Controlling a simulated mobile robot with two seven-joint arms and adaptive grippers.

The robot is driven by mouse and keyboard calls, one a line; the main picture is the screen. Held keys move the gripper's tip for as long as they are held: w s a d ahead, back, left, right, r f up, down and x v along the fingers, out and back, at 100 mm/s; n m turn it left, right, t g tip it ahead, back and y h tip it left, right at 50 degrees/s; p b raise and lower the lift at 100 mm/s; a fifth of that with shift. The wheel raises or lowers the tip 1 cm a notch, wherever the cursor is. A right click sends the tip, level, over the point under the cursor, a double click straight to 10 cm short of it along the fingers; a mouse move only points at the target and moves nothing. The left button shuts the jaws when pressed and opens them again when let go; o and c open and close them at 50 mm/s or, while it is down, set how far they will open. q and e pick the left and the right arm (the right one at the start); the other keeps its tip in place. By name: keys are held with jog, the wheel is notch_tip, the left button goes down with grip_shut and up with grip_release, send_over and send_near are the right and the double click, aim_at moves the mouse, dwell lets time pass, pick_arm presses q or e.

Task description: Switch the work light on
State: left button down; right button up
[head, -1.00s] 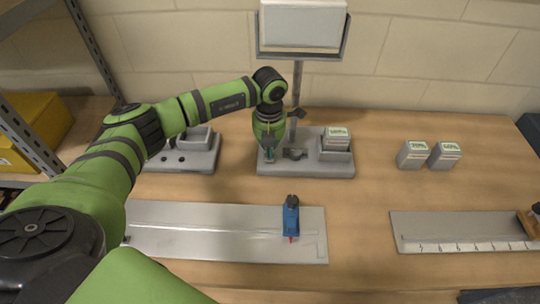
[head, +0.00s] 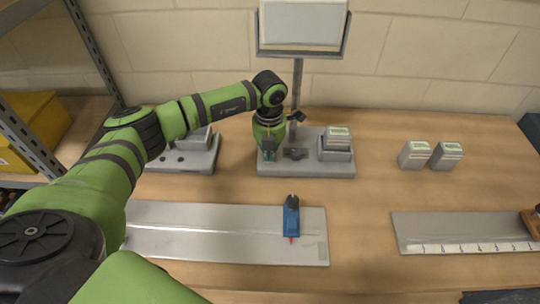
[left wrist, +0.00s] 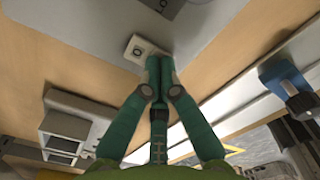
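The work light has a pale rectangular lamp panel (head: 303,22) on a grey post, and its grey base (head: 310,167) stands at the back of the bench. The panel looks dull, with no clear glow. A battery pack (head: 338,137) sits in the holder at the right of the base. My left gripper (head: 268,157) is over the left front of the base. In the left wrist view its green fingertips (left wrist: 158,78) are together and empty, just beside a small pale switch (left wrist: 143,50) on the base. Whether they touch it I cannot tell. My right gripper is not in view.
A grey charger (head: 185,155) stands left of the base, partly behind my arm. Two more packs (head: 414,155) (head: 446,156) stand at the right. A blue clamp (head: 291,218) sits on a metal strip (head: 230,245) in front. The bench between is clear.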

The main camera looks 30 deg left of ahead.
pick_arm(q)
jog(key=shift+s+f, duration=0.1)
jog(key=shift+f, duration=0.1)
jog(key=shift+r, duration=0.2)
jog(key=shift+r+p, duration=0.5)
jog(key=shift+r, duration=0.1)
jog(key=shift+r+p, duration=1.7)
jog(key=shift+r, duration=1.05)
